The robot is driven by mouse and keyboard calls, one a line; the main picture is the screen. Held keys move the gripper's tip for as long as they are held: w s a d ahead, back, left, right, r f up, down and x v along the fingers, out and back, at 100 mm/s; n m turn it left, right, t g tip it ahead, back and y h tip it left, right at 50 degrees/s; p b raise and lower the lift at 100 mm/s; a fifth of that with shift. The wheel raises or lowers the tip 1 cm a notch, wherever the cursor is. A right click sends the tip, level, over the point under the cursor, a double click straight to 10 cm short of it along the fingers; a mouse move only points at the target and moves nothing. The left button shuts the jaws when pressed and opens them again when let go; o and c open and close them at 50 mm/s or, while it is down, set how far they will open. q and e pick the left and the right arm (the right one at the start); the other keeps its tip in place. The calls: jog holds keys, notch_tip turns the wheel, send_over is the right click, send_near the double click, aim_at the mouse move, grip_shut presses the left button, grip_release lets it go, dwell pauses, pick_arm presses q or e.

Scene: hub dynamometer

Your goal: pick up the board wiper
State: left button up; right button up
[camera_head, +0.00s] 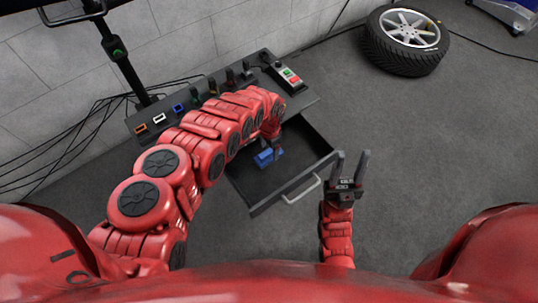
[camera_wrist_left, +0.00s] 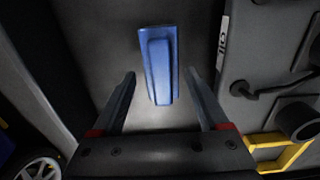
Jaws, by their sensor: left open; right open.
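The board wiper (camera_head: 268,157), a blue block with a raised grip strip, lies in the open dark drawer (camera_head: 247,186). In the left wrist view the wiper (camera_wrist_left: 158,60) lies ahead of my left gripper (camera_wrist_left: 160,78), lengthwise between its two open fingers. Its near end reaches between the fingertips, and neither finger visibly touches it. In the head view my left arm reaches over the cabinet and mostly hides that gripper. My right gripper (camera_head: 351,158) is open and empty, pointing up beside the drawer's front handle.
The cabinet top (camera_head: 305,100) carries a control box (camera_head: 289,77) with green and red buttons and several coloured connectors. The drawer handle (camera_head: 303,188) sticks out in front. A tyre (camera_head: 404,42) lies on the floor at upper right.

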pick_arm(q)
jog(key=shift+f+b, duration=0.45)
jog(key=shift+f, duration=1)
jog(key=c, duration=1.2)
